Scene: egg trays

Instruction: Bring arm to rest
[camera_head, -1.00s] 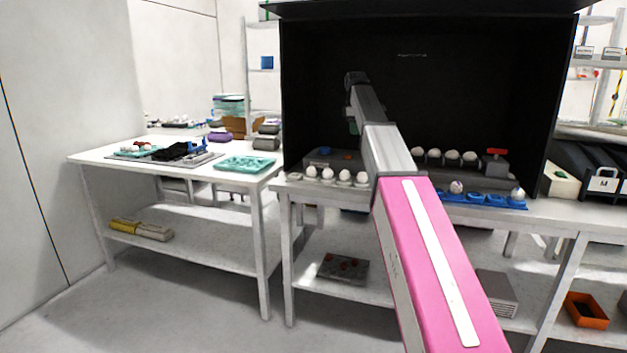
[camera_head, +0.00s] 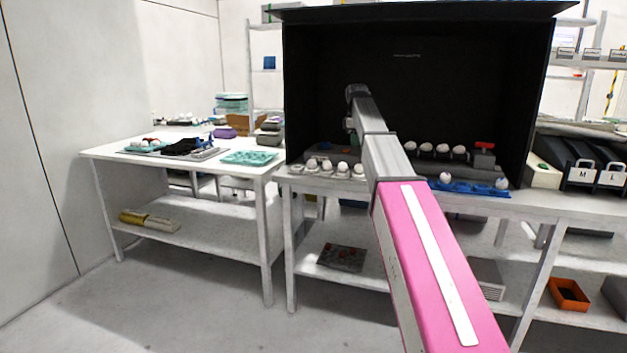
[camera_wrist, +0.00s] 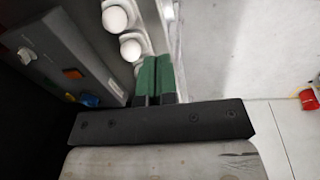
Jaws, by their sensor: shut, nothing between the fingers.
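My arm (camera_head: 388,158) reaches up and forward from the lower right of the head view into the black box-shaped booth (camera_head: 440,80). My gripper shows in the wrist view (camera_wrist: 155,78), its two green fingers side by side, shut and empty. In the head view the gripper itself is largely hidden behind the arm. In the wrist view white eggs (camera_wrist: 115,18) in a pale holder lie left of and above the fingertips. The fingers appear apart from the eggs, though their height above them is hard to tell.
A row of eggs (camera_head: 343,168) stands at the booth's front left, another row (camera_head: 442,150) farther back. A blue egg tray (camera_head: 468,188) holds eggs at the right. A teal tray (camera_head: 250,157) lies on the left white table (camera_head: 110,154). A grey control box (camera_wrist: 55,55) is beside the gripper.

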